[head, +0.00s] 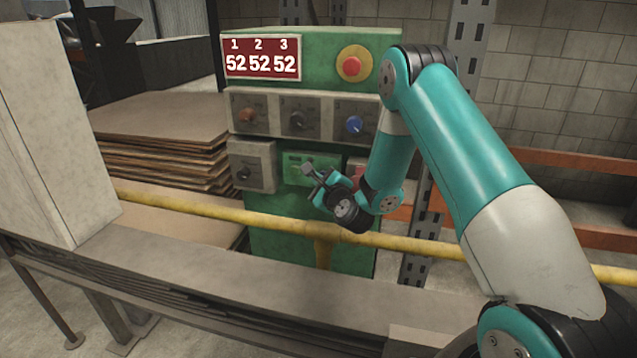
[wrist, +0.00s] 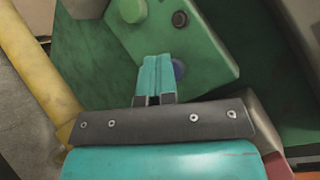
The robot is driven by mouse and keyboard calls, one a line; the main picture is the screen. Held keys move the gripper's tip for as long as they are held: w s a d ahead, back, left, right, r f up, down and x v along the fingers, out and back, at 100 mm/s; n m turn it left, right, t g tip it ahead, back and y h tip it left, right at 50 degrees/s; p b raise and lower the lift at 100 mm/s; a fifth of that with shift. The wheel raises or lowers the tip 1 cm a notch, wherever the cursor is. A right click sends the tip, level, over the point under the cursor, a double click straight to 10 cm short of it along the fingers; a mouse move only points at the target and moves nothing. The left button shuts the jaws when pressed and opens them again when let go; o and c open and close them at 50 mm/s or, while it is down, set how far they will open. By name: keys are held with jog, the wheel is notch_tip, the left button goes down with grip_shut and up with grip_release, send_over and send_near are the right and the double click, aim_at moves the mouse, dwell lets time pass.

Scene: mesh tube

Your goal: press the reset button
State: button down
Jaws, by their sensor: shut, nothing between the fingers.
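A green control cabinet (head: 285,235) stands behind the yellow rail. Its small green panel (head: 294,162) is partly hidden by my gripper (head: 309,170) in the head view. In the wrist view this green panel (wrist: 200,50) carries a green button (wrist: 132,10), a dark button (wrist: 180,19) and a dark blue button (wrist: 180,69). My gripper (wrist: 157,60) is shut and empty. Its fingertips overlap the left part of the blue button in the picture; I cannot tell whether they touch it. No reset label is readable.
A yellow rail (head: 210,206) runs across in front of the cabinet, below my gripper. Above are a red stop button (head: 354,64), a 52 52 52 display (head: 262,58) and several knobs, including a blue one (head: 354,125). A red panel (head: 358,170) lies right of the green panel.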

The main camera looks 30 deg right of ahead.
jog(key=shift+s+d+f, duration=0.25)
jog(key=shift+s+d, duration=0.1)
jog(key=shift+d, duration=0.1)
jog(key=s+f, duration=0.1)
jog(key=s+a+f+b, duration=0.1)
jog(key=shift+s+a+m+g, duration=0.15)
jog(key=shift+s+m+g, duration=0.15)
jog(key=shift+s, duration=0.1)
jog(key=a+r, duration=0.1)
jog(key=s+a+r, duration=0.1)
jog(key=a, duration=0.1)
jog(key=shift+s+r, duration=0.15)
jog(key=shift+r, duration=0.15)
